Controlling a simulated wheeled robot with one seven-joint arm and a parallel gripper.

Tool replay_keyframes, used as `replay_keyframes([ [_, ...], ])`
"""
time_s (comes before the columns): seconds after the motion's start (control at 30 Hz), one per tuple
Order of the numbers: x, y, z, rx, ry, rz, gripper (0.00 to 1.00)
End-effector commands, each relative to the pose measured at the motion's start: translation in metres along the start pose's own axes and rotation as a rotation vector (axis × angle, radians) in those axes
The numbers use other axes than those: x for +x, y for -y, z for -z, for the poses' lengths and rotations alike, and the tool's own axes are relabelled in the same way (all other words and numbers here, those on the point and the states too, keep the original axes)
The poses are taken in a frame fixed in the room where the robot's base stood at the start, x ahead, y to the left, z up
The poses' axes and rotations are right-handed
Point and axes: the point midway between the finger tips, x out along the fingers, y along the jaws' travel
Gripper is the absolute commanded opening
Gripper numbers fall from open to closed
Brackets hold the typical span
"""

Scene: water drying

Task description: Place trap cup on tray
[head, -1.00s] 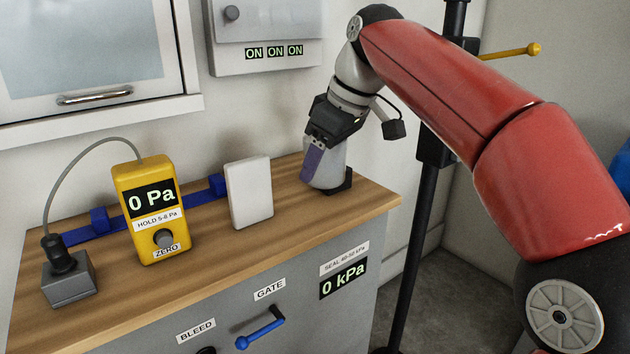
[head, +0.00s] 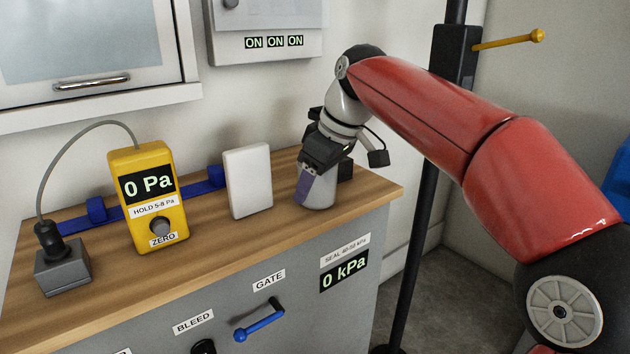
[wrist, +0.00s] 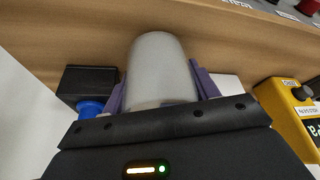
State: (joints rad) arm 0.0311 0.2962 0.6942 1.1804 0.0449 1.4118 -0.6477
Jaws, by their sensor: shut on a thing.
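The trap cup is a pale grey cylinder (head: 319,193) near the right end of the wooden counter. My gripper (head: 311,182) is shut on it, with purple fingers on its two sides. In the wrist view the cup (wrist: 160,60) sits between the fingers of my gripper (wrist: 160,78). The cup is in front of a black block (head: 345,169) and apart from it. I cannot tell whether its bottom touches the counter. I cannot pick out a tray in these views.
A white upright panel (head: 248,181) stands left of the cup. Further left are a yellow gauge (head: 148,193), a blue rail (head: 77,222) and a grey block with a cable (head: 62,272). The wooden counter (head: 230,238) is bare along its front. A black pole (head: 417,235) stands at right.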

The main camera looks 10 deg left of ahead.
Motion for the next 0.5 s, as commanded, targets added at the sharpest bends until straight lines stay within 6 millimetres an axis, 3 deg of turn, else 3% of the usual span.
replay_keyframes([
  [0.07, 0.0035, 0.0001, -0.0015, 0.000, 0.000, 0.000, 0.38],
  [0.1, 0.0022, 0.0001, -0.0009, 0.000, 0.000, 0.000, 0.65],
  [0.13, 0.0021, 0.0001, -0.0009, 0.000, 0.000, 0.000, 0.69],
  [0.5, -0.0049, -0.0002, 0.0008, 0.000, 0.000, -0.001, 0.69],
])
